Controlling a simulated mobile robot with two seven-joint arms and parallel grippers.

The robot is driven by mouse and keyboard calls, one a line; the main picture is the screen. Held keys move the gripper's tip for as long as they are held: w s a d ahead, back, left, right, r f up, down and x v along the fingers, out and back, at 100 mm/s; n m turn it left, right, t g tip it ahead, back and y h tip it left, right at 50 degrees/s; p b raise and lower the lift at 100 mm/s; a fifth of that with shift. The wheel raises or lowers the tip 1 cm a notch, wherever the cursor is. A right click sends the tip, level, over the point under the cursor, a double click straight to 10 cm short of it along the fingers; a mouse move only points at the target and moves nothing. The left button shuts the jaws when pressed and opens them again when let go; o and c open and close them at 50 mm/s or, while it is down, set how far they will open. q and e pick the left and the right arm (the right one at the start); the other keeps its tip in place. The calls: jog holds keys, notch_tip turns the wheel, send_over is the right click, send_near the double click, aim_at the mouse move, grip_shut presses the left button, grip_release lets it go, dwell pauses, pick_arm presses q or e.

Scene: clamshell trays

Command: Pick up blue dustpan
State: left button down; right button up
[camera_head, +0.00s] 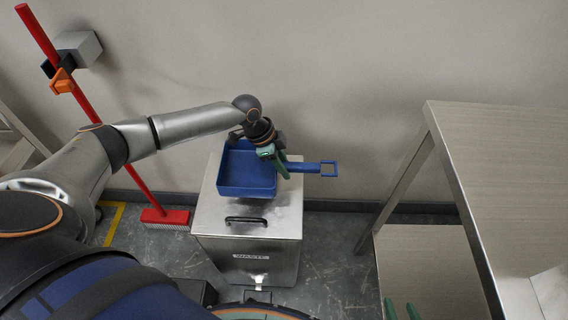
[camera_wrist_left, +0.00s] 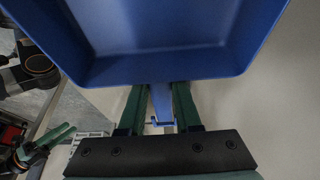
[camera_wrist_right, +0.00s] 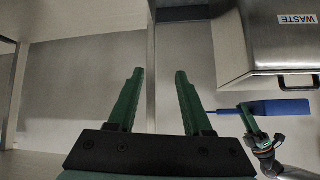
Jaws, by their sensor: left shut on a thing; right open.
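The blue dustpan (camera_head: 246,172) is over the metal waste bin in the head view, with its handle (camera_head: 312,167) pointing right. My left gripper (camera_head: 282,168) is shut on the handle close to the pan. In the left wrist view the pan (camera_wrist_left: 160,45) fills the top and the handle (camera_wrist_left: 162,103) runs between the green fingers. The dustpan also shows in the right wrist view (camera_wrist_right: 280,107), beside the bin. My right gripper (camera_wrist_right: 157,100) is open and empty; its green fingertips show at the bottom of the head view (camera_head: 401,311).
The waste bin (camera_head: 248,247) has a black lid handle (camera_head: 246,220). A red broom (camera_head: 110,150) leans in a wall holder (camera_head: 76,48) at left. A metal table (camera_head: 510,170) with a lower shelf (camera_head: 425,265) stands at right. Floor between bin and table is clear.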

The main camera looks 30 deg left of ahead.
pick_arm(q)
jog(key=s+d+r+p, duration=0.3)
jog(key=s+d+r, duration=0.2)
jog(key=s, duration=0.5)
jog(key=shift+s+d+r, duration=0.2)
jog(key=shift+s+r, duration=0.1)
jog(key=shift+r, duration=1)
